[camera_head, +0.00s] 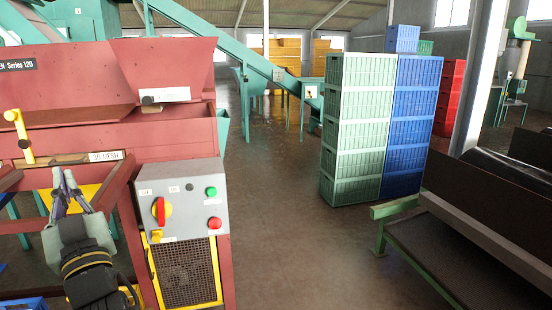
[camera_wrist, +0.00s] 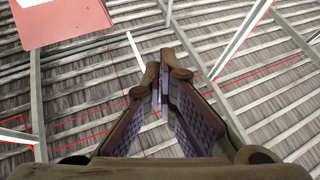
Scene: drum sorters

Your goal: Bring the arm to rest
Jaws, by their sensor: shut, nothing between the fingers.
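My gripper (camera_head: 68,180) is at the lower left in the head view, in front of the red sorter machine (camera_head: 110,130). Its fingers point upward. In the wrist view my gripper (camera_wrist: 159,72) shows its two fingers close together at the tips, with nothing between them. Behind the fingers, the wrist view shows the roof with its beams (camera_wrist: 230,65). A red machine part (camera_wrist: 62,20) shows at the upper left of that view.
A grey control box (camera_head: 182,200) with a red-and-yellow switch stands right of my gripper. A yellow handle (camera_head: 19,136) is at its upper left. Stacked green crates (camera_head: 357,130) and blue crates (camera_head: 412,130) stand farther right. The floor between (camera_head: 275,220) is clear.

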